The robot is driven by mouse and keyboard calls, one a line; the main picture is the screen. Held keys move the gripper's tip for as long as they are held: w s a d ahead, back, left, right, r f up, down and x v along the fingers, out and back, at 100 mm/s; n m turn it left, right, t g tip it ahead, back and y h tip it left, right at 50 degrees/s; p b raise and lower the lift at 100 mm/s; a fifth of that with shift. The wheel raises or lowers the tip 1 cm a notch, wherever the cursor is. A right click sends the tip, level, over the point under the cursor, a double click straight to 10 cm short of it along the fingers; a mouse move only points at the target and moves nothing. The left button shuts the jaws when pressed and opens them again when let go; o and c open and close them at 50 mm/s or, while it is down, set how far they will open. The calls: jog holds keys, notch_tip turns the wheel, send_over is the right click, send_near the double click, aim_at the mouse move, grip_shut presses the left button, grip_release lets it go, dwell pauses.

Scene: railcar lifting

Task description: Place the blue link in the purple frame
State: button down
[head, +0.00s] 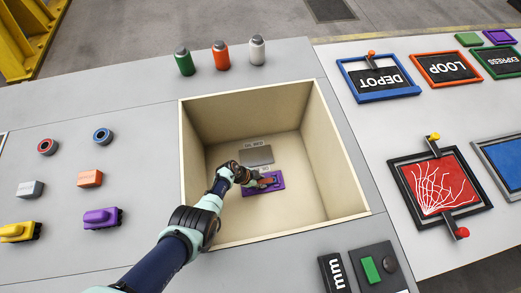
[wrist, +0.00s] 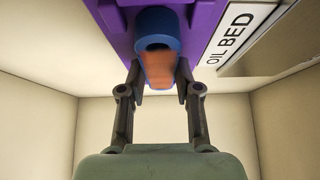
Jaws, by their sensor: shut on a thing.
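The purple frame (head: 276,188) lies flat on the floor of a deep recessed box. It also shows at the top of the wrist view (wrist: 205,20). In the wrist view, a blue ring-ended part (wrist: 157,20), which looks like the blue link, overlaps the purple frame. An orange piece (wrist: 159,70) hangs below its round end. My gripper (wrist: 159,78) is shut on this part, with fingertips on both sides of it. In the head view my gripper (head: 254,181) is down in the box at the frame. I cannot tell whether the part is seated.
Cream walls (head: 340,160) of the box surround my gripper. A grey plate (head: 259,155) lies behind the frame. Outside are a blue ring (head: 103,135), a red ring (head: 47,147), blocks, small locomotives and several canisters (head: 221,56). Framed panels (head: 378,82) stand at right.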

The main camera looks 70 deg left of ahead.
jog(key=shift+w+r, duration=0.1)
jog(key=shift+f, duration=0.2)
jog(key=c, duration=0.8)
grip_release()
jog(key=p+v, duration=1)
jog(key=v, duration=0.2)
jog(key=shift+r, duration=0.2)
